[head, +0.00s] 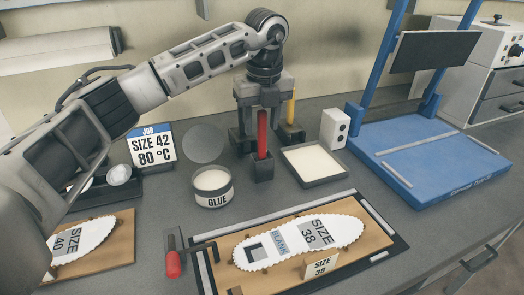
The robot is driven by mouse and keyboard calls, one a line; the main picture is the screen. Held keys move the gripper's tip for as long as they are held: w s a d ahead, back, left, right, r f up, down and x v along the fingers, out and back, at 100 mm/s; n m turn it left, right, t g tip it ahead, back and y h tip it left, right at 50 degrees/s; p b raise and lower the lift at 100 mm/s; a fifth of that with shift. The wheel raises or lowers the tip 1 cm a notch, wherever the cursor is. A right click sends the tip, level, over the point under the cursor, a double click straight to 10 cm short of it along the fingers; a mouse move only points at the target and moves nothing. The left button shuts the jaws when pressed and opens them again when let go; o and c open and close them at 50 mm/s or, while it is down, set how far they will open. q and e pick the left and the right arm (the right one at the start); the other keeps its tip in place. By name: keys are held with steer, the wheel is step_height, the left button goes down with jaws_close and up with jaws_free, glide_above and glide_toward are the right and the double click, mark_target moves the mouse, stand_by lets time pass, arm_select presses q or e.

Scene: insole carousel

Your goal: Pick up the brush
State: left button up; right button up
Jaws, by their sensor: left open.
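No bristles show, so I cannot tell for sure which upright tool is the brush. A red handle (262,134) stands upright in a small black holder (262,168). A yellow handle (291,108) stands in another dark holder (291,134) just behind and to the right. My left gripper (259,138) points down, open, with its fingers close behind the red handle in the picture. The yellow handle is at its right side. I cannot tell whether it touches either handle. My right gripper is out of view.
A glue pot (212,190), a pale-filled tray (314,164) and a white block (335,128) stand nearby. A size 38 insole (340,231) lies on a front board; a size 40 insole (95,234) lies left. A blue stand (430,165) occupies the right.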

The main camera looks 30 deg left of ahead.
arm_select(q)
jaws_close()
steer(key=shift+r, duration=0.1)
